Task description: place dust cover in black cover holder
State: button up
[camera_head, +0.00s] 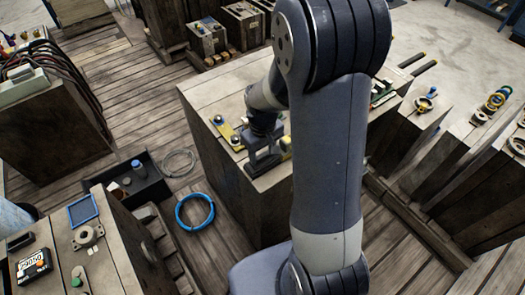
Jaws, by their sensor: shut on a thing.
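My gripper (265,158) is low over the near left part of the wooden block-like bench (205,98) in the middle. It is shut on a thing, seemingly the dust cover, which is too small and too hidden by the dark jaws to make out. I cannot tell whether the held thing touches the bench top. I cannot pick out the black cover holder for sure. My arm hides much of the bench top.
Yellow-based fittings (226,131) sit beside my gripper on the bench. On the floor at left are a black tray (155,190) with bottles, a blue hose coil (195,212) and a pale cable coil (178,163). More wooden blocks with parts stand at left, back and right.

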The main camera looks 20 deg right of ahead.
jog(key=shift+f, duration=0.2)
jog(key=o, duration=1.1)
jog(key=shift+o, duration=0.4)
jog(key=shift+o, duration=1.4)
jog(key=shift+r+p, duration=2.95)
jog(key=shift+r, duration=0.85)
